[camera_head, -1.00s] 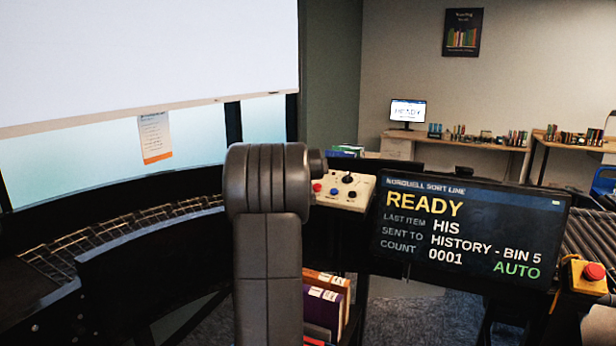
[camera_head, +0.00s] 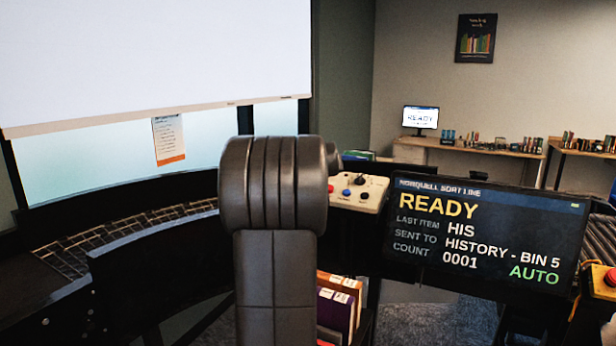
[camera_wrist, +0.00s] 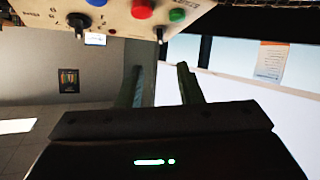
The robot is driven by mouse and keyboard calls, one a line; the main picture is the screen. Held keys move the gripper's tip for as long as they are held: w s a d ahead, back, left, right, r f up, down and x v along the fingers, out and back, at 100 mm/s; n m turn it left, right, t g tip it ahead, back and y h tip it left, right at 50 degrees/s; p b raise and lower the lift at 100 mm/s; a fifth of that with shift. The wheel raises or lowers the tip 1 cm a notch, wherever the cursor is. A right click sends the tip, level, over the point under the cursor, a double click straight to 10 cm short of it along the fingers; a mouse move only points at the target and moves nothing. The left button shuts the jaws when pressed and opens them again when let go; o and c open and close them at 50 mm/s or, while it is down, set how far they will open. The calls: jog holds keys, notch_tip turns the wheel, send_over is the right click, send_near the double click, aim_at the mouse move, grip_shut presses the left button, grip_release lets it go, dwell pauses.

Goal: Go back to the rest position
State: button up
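My gripper (camera_wrist: 160,80) shows in the wrist view with its two dark fingers apart and nothing between them. The control box (camera_wrist: 215,10), with its knobs and coloured buttons, is at the top of that picture, which appears upside down. The fingertips are near the box's edge in the picture; I cannot tell how far apart they are in depth. In the head view my thick grey arm stands in the middle and hides my gripper. The control box (camera_head: 345,199) shows just right of the arm, partly covered by it.
The sorter screen (camera_head: 480,240) reads READY, HIS, HISTORY - BIN 5, count 0001, AUTO. A red stop button (camera_head: 610,277) is at the right edge. Books (camera_head: 335,305) stand low beside my arm. A curved roller track (camera_head: 130,228) runs at the left.

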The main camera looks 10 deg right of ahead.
jog(key=p+x, duration=0.4)
jog(key=x, duration=0.8)
jog(key=shift+w+p, duration=0.3)
jog(key=shift+w+f, duration=0.35)
jog(key=shift+w, duration=0.15)
jog(key=shift+s, duration=0.1)
jog(key=b+v, duration=0.5)
jog(key=v, duration=0.8)
jog(key=p+x, duration=0.4)
jog(key=x, duration=0.9)
jog(key=shift+f, duration=0.2)
jog(key=shift+m+h+b, duration=0.3)
jog(key=shift+m+b, duration=0.1)
jog(key=shift+b, duration=0.5)
jog(key=shift+f+b, duration=0.1)
jog(key=shift+b, duration=0.3)
jog(key=shift+m+h+b, duration=0.5)
jog(key=shift+m+b, duration=0.1)
jog(key=shift+b, duration=0.65)
jog(key=m+h+b, duration=0.1)
jog(key=b, duration=0.2)
jog(key=shift+a+g, duration=0.15)
jog(key=shift+g, duration=0.15)
